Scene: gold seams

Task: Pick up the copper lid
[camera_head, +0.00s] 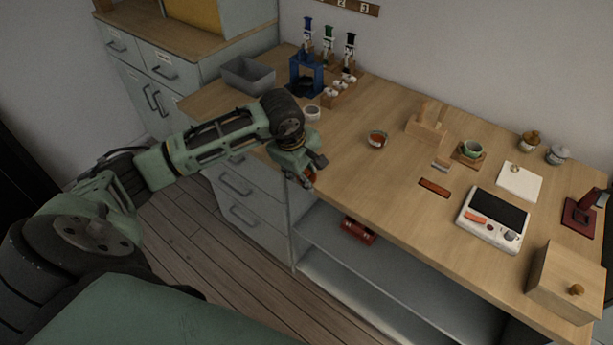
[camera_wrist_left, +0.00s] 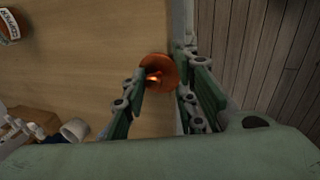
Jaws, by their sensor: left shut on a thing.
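The copper lid (camera_wrist_left: 158,68) is a round, shiny orange-brown disc in the left wrist view. It sits between the fingertips of my left gripper (camera_wrist_left: 160,88), which is shut on it. In the head view my left gripper (camera_head: 310,176) is at the front edge of the wooden worktop, left of centre. Only a small orange bit of the lid shows there; the gripper hides the rest. I cannot tell whether the lid touches the worktop. A small jar with a copper-coloured inside (camera_head: 377,139) stands farther back; its labelled side shows in the left wrist view (camera_wrist_left: 8,26). My right gripper is out of view.
A white cup (camera_head: 312,112), a blue stand (camera_head: 305,77) and a grey bin (camera_head: 247,75) are behind my left arm. A wooden block stand (camera_head: 426,122), green cup (camera_head: 472,149), scale (camera_head: 494,218) and wooden box (camera_head: 565,280) are to the right. Open shelves lie below.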

